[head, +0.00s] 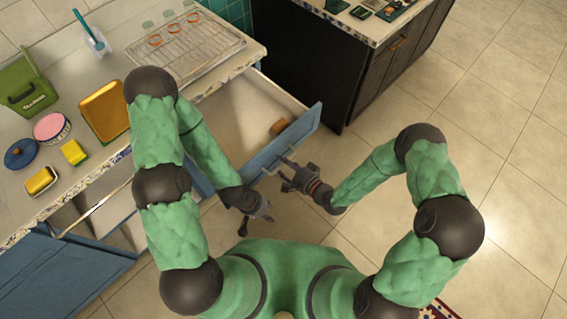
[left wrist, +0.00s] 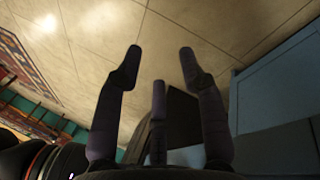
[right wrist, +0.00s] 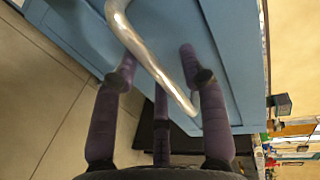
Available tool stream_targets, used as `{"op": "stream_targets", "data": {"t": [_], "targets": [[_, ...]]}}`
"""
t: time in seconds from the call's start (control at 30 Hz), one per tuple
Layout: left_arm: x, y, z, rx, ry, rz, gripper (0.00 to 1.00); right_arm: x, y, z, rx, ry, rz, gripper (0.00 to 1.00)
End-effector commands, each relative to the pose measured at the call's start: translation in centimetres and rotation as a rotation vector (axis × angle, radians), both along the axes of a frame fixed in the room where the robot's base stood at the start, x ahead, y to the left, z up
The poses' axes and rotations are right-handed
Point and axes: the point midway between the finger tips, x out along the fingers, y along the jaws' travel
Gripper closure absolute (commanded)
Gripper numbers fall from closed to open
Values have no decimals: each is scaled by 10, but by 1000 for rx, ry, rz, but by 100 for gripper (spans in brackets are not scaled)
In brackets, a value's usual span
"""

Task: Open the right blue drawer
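The right blue drawer (head: 285,143) stands pulled out from the counter, showing its pale interior and a small brown object (head: 279,127) inside near the front. Its blue front also fills much of the right wrist view (right wrist: 160,25). A curved silver handle (right wrist: 150,60) on that front crosses the space between the fingers of my right gripper (right wrist: 158,62). These fingers are spread and do not look closed on the handle; contact is unclear. In the head view my right gripper (head: 286,176) is at the drawer front. My left gripper (head: 257,218) is open and empty, lower and to the left.
A second drawer (head: 120,222) at lower left stands open beside my left arm. The countertop holds a green box (head: 27,92), a golden tray (head: 105,110), a pink tin (head: 51,128) and a wire rack (head: 185,48). A dark cabinet (head: 320,60) stands behind the drawer. Tiled floor at right is clear.

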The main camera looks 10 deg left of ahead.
Motion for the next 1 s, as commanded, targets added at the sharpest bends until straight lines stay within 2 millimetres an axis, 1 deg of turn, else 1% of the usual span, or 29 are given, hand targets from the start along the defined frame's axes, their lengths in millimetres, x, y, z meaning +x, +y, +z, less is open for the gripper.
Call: {"op": "stream_targets", "data": {"t": [0.23, 0.37, 0.47, 0.8, 1.0], "targets": [[0, 0, 0, 0, 0, 0, 60, 0, -1, 1, 1, -1, -1, 56], [0, 0, 0, 0, 0, 0, 60, -4, -8, 2, 0, 0, -4, 56], [0, 0, 0, 0, 0, 0, 60, -12, -19, 5, 0, 0, -5, 56], [0, 0, 0, 0, 0, 0, 60, -47, -64, 16, 0, 1, -6, 56], [0, 0, 0, 0, 0, 0, 60, -62, -83, 22, -1, 1, -5, 56]]}}
